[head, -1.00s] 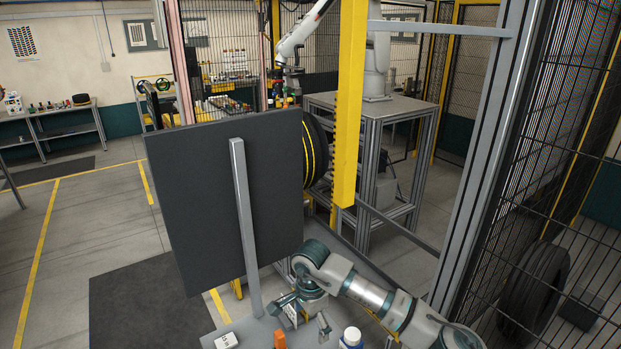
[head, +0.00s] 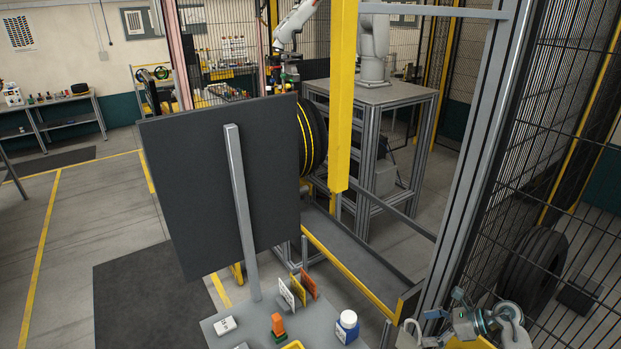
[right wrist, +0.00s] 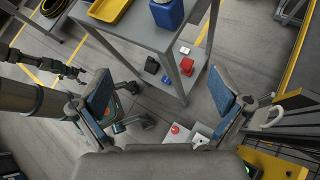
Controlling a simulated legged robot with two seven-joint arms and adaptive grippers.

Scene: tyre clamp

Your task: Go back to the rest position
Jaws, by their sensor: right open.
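My right gripper (head: 446,308) is at the lower right of the head view, to the right of the small grey table (head: 315,322). Floor and several small items show behind the gap. The gripper is clear of the table, which is at the top of the wrist view. My left gripper does not show in the head view.
The table holds a blue bottle (head: 347,327), upright cards (head: 297,290), an orange-and-green item (head: 278,326) and a white box (head: 224,325). A dark panel (head: 225,185) stands behind. A yellow post (head: 343,100), tyre (head: 312,138) and mesh fence (head: 560,130) are nearby.

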